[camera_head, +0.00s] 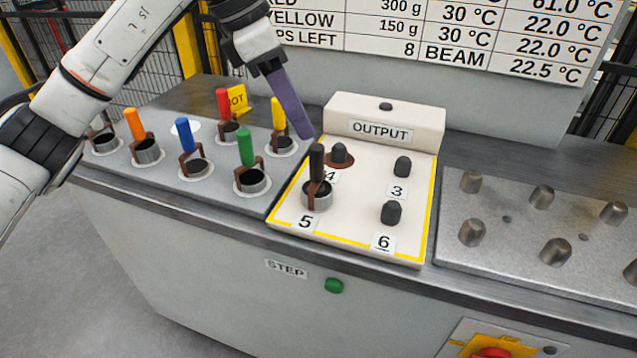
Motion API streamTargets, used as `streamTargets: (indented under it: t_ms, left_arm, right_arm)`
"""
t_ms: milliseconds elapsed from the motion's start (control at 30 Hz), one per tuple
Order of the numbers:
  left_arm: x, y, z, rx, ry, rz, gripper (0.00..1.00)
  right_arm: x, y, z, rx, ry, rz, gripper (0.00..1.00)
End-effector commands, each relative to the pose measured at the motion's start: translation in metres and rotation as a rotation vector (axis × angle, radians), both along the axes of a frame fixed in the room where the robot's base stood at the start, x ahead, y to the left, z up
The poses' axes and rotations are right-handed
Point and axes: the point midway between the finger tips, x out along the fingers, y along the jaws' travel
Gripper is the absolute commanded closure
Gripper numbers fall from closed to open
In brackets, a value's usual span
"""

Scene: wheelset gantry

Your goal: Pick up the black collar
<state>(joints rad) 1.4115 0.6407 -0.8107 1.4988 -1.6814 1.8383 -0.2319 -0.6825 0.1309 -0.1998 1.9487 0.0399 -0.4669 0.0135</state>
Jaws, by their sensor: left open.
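The black collar (318,194) is a metal ring with a brown bracket and an upright black handle. It sits around the peg at position 5 on the cream output board (352,228). My left gripper (303,133) reaches down from the top, with its long purple-grey finger ending just above and left of the black handle. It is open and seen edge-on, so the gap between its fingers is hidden. It appears apart from the collar. My right gripper is not in view.
Collars with orange (136,124), blue (184,136), red (223,103), green (245,148) and yellow (278,118) handles stand close by on the left. Dark pegs stand at positions 3 (402,167) and 6 (391,213). A metal plate with bare pegs (556,252) lies right.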

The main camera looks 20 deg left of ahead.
Motion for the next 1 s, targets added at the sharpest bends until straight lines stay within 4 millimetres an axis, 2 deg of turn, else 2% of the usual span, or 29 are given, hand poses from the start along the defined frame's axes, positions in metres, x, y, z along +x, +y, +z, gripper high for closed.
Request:
streamTargets:
  t_ms: [100,367,600,733,933,1000]
  left_arm:
    - [0.003,-0.007,-0.019,-0.002,0.004,-0.002,0.57]
    - [0.006,-0.015,-0.039,-0.004,0.003,-0.004,0.57]
    - [0.011,-0.027,-0.072,-0.006,0.004,-0.004,0.57]
    - [0.013,-0.029,-0.079,-0.005,0.000,-0.003,0.57]
    - [0.014,-0.029,-0.080,-0.005,0.000,-0.003,0.57]
    - [0.014,-0.029,-0.079,-0.005,0.000,-0.003,0.69]
  right_arm:
    - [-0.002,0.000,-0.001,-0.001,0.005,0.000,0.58]
    - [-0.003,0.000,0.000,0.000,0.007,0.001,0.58]
    - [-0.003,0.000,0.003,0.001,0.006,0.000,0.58]
    - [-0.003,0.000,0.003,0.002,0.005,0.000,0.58]
    - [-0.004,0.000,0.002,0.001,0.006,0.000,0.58]
    - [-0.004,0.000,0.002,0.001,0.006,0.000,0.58]
